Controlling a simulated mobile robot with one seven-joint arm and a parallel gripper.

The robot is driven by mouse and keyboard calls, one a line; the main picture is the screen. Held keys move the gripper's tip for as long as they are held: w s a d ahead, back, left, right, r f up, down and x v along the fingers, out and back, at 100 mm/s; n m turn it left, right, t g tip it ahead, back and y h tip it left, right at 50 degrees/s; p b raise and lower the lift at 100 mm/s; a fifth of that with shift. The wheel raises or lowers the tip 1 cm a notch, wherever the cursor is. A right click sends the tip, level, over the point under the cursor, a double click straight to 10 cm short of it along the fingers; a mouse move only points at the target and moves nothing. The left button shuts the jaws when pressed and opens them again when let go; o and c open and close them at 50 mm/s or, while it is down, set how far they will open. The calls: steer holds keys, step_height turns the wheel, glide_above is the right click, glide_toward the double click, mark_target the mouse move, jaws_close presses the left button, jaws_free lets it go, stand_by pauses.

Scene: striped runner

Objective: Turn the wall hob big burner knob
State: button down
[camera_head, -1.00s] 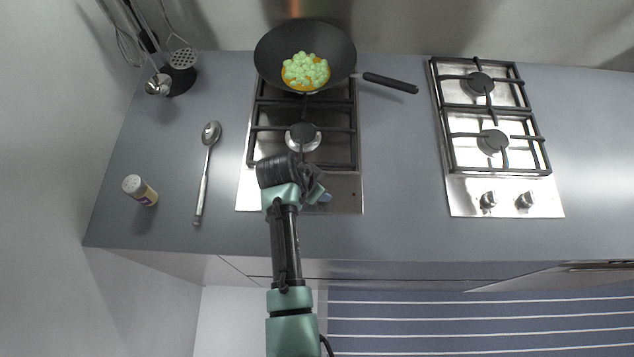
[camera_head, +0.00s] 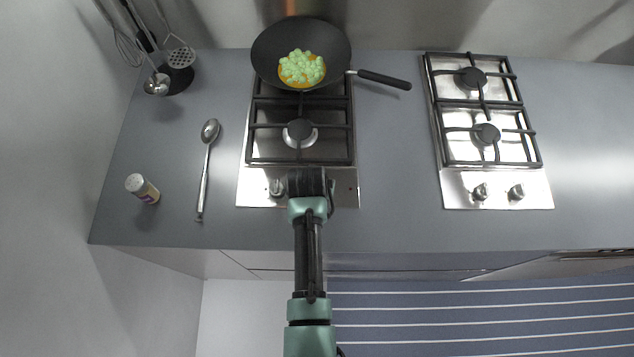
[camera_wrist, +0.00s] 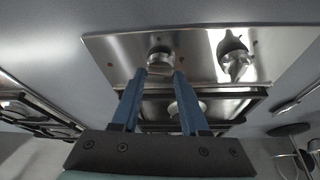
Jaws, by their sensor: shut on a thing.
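The hob on the left (camera_head: 248,195), nearer the left wall, has a steel front panel with two knobs. Its left knob (camera_head: 277,187) is in plain sight in the head view and stands at the right in the wrist view (camera_wrist: 235,62). Its right knob (camera_wrist: 159,58) is hidden behind my gripper (camera_head: 311,180) in the head view. In the wrist view, my gripper's blue fingers (camera_wrist: 160,75) are on either side of that right knob and shut on it. How far the knob is turned cannot be told.
A dark wok (camera_head: 268,65) with green and orange food stands on the left hob's rear burner, its handle pointing right. A spoon (camera_head: 205,170) and a shaker (camera_head: 142,188) lie to the left. A second hob (camera_head: 450,195) stands at the right. The counter between the hobs is clear.

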stand_by(0.3)
steer(key=shift+c, duration=2)
jaws_free()
steer(key=shift+r, duration=0.1)
steer(key=d+b+v, duration=0.1)
steer(key=v, duration=1.1)
steer(key=shift+a+r, duration=0.4)
steer(key=shift+a, duration=0.15)
